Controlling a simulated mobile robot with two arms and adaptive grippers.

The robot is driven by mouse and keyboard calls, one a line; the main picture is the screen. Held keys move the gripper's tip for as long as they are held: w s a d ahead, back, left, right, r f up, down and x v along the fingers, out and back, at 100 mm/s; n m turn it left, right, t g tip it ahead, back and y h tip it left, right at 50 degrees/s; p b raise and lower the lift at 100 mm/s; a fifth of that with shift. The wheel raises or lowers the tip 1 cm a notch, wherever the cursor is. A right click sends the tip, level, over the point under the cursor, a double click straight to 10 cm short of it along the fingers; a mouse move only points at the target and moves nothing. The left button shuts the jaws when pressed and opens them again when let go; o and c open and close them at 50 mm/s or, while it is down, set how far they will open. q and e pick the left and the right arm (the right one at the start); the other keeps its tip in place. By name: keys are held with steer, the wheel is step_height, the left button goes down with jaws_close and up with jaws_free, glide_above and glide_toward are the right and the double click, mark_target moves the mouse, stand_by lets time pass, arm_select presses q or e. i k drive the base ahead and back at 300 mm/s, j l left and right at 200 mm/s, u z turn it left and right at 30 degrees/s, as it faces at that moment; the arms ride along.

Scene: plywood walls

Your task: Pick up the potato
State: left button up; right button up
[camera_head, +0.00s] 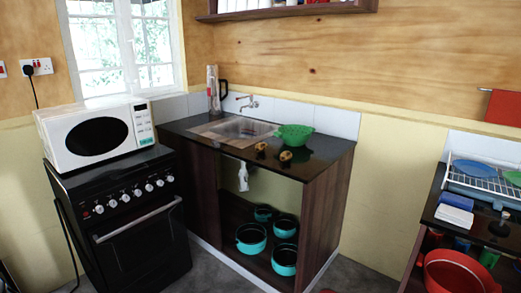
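Two small brown-yellow lumps, potato-like, lie on the black counter (325,151) in front of the sink. One lump (286,156) is nearer the front edge. The other lump (261,147) is a little to its left and farther back. They are too small to tell for certain which is the potato. Neither of my grippers is in view.
A green colander (293,135) stands behind the lumps, right of the sink (236,129). Left is a black stove (130,215) with a white microwave (97,133). Teal pots (252,238) sit on the shelf below. A dish rack (485,182) stands right; floor shows between.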

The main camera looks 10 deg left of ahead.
mark_target(260, 148)
steer(key=i+u, duration=0.15)
steer(key=i, duration=0.6)
steer(key=i+u, duration=0.2)
steer(key=i, duration=0.6)
steer(key=i+l+u, duration=0.15)
steer(key=i, duration=0.6)
